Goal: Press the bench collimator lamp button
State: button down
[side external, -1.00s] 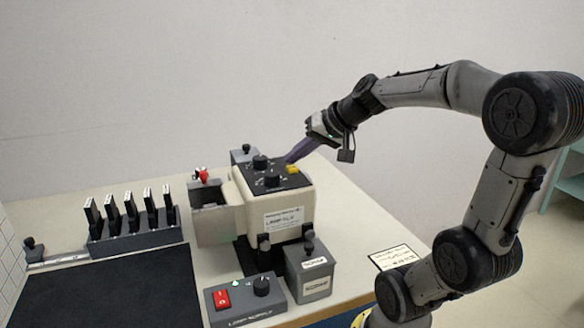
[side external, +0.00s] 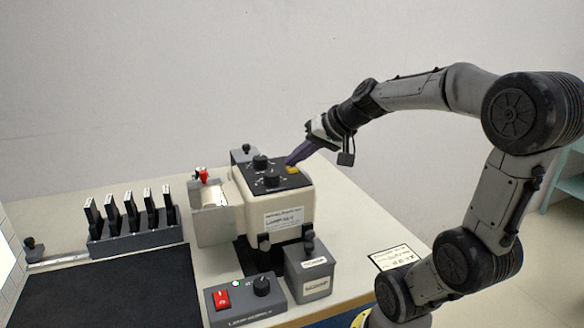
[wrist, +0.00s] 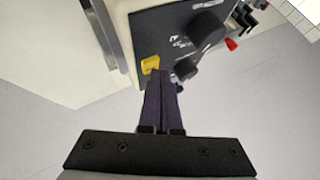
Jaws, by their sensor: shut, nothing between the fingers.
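A cream instrument (side external: 287,222) with a black top panel stands on the table. A yellow button (side external: 293,170) sits at the right part of that panel, and it also shows in the wrist view (wrist: 150,64). My gripper (side external: 289,163) is shut and empty, with its purple fingers tilted down to the button. In the wrist view its fingertips (wrist: 160,74) meet or overlap the button's near edge; I cannot tell how far it is pressed.
Black knobs (side external: 261,162) rise from the panel beside my fingers. A grey holder (side external: 209,220) is at the instrument's left. A rack (side external: 135,238) with several black pieces stands behind a dark mat (side external: 110,290). A grey lidded box (side external: 310,272) stands in front.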

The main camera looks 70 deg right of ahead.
dwell(0.5)
jog(key=shift+r, duration=0.7)
jog(key=shift+r, duration=2.5)
jog(key=shift+r, duration=0.1)
notch_tip(320, 180, up, 7)
send_over(296, 170)
